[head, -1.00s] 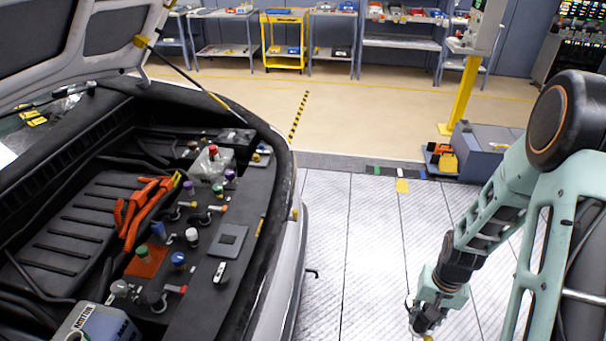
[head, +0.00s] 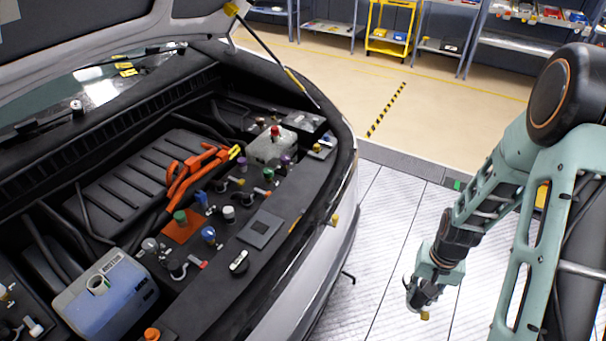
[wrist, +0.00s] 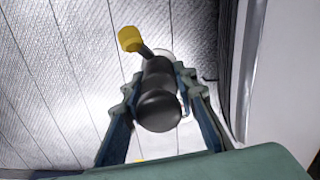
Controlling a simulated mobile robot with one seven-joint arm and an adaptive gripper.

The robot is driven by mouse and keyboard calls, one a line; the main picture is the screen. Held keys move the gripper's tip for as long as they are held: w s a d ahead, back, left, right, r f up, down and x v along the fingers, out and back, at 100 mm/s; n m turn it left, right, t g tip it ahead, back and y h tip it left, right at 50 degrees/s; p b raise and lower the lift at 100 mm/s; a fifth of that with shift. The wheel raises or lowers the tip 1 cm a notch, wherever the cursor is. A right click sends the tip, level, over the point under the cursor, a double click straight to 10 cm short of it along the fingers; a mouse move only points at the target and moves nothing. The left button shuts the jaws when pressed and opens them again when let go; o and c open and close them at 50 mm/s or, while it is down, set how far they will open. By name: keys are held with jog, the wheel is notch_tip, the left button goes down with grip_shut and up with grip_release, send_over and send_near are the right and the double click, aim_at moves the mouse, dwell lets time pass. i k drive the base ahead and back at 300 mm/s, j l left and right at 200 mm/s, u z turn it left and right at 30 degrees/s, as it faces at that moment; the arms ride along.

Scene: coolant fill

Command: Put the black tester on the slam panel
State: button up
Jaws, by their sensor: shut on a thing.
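My gripper (head: 420,290) hangs over the floor to the right of the car, apart from it. In the wrist view my gripper (wrist: 160,88) is shut on the black tester (wrist: 158,100), a dark cylinder with a yellow end on a thin neck. The tester's yellow end (head: 425,316) also shows below the gripper in the head view. The slam panel (head: 290,205) is the black strip along the front edge of the open engine bay, left of the gripper.
A small black-and-white item (head: 239,262) sits on the panel near the plate. Several coloured caps, orange cables (head: 190,172) and a blue-grey tank (head: 105,297) fill the bay. The bonnet is propped open by a strut (head: 275,55). The floor between car and arm is clear.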

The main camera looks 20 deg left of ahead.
aim_at(316, 173)
jog(key=i+l+u, duration=0.5)
jog(key=u, duration=0.2)
jog(key=i+l+u, duration=0.2)
jog(key=l+u, duration=0.15)
jog(key=l, duration=0.15)
